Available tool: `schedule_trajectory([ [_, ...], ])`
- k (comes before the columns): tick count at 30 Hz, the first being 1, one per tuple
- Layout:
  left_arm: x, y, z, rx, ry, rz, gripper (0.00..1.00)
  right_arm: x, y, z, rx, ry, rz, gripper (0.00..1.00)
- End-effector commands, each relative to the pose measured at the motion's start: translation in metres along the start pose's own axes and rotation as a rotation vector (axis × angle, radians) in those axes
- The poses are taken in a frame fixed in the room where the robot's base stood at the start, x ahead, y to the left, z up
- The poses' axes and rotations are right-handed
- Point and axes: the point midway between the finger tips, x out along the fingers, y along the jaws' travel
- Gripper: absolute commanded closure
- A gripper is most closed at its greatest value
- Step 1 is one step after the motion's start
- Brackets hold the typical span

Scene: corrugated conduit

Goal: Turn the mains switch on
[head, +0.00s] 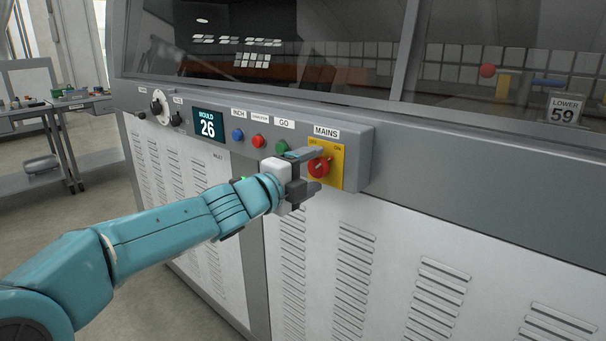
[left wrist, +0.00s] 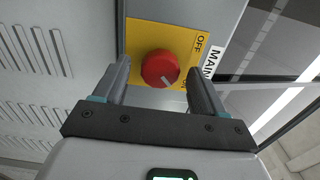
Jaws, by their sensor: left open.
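The mains switch (head: 318,167) is a red rotary knob on a yellow plate (head: 337,181) under a MAINS label (head: 326,132), at the right end of the control panel. In the left wrist view the red knob (left wrist: 160,69) has a pale pointer mark toward its lower right, and OFF is printed on the plate's upper right. My left gripper (head: 308,170) is open, its two fingers on either side of the knob. In the left wrist view the fingers (left wrist: 160,80) show gaps to the knob, and I cannot tell how deep they reach. My right gripper is not in view.
Left of the switch are green (head: 282,147), red (head: 257,141) and blue (head: 238,135) buttons and a MOULD 26 display (head: 208,125). Vented white panels (head: 330,260) lie below and a window (head: 270,45) above. A table (head: 60,105) stands at far left.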

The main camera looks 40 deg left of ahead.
Motion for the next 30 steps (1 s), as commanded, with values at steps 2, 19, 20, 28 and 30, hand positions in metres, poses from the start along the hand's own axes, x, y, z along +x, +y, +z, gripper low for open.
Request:
schedule_trajectory([
  [2, -0.006, -0.001, 0.001, 0.000, -0.002, -0.001, 0.29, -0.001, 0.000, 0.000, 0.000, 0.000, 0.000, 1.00],
  [19, -0.137, -0.002, 0.001, 0.002, -0.006, 0.000, 0.29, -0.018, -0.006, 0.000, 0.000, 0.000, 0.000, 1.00],
  [20, -0.142, -0.001, 0.001, 0.001, -0.006, 0.001, 0.29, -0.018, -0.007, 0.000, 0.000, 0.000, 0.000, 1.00],
  [28, -0.163, 0.000, 0.000, 0.001, -0.001, 0.000, 0.29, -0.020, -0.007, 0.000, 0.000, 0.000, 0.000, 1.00],
  [30, -0.163, 0.000, 0.000, 0.001, 0.000, 0.000, 0.29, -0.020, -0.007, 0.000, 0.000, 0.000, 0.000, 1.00],
])
